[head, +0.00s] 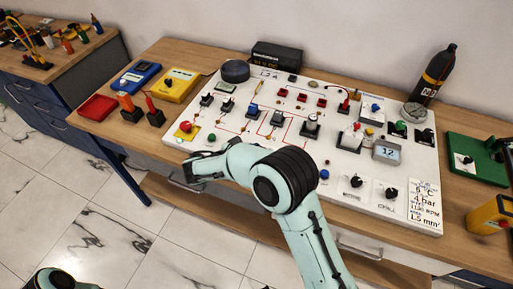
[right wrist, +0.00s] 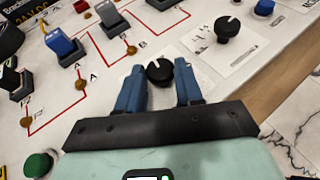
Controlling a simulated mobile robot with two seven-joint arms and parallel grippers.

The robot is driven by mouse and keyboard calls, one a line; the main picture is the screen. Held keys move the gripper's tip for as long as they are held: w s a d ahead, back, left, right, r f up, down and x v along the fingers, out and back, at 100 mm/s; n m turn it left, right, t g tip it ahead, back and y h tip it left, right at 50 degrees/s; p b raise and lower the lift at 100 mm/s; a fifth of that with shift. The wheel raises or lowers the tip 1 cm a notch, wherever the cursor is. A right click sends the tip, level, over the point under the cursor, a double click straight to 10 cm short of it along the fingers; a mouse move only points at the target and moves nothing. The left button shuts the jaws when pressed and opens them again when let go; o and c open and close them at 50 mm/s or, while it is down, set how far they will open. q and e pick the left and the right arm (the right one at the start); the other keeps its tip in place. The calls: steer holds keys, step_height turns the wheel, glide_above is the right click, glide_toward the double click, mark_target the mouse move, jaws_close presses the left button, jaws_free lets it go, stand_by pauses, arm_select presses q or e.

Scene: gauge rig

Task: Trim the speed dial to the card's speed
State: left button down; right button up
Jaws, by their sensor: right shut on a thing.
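In the right wrist view the two blue fingers of my right gripper (right wrist: 160,85) stand on either side of a black dial (right wrist: 160,71) with a pale mark, and are shut on it. The dial's label is not readable. In the head view my right arm reaches left over the front of the white board (head: 330,90), hiding the dial. The printed card (head: 424,205) is at the board's front right. It shows lines including bar, RPM and mm; the RPM number is too small to read surely. My left gripper is not in view.
A second black dial (right wrist: 227,28) sits beyond the held one. A blue switch (right wrist: 62,45) and red circuit lines lie left of it. Two more black dials are at front right (head: 356,181). A small display (head: 387,151) reads about 12. A dark bottle (head: 435,75) stands behind.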

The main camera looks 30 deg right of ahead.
steer(key=shift+g, duration=0.3)
steer(key=o, duration=1)
steer(key=v, duration=1.3)
steer(key=shift+a+p, duration=0.25)
steer(key=shift+p, duration=0.2)
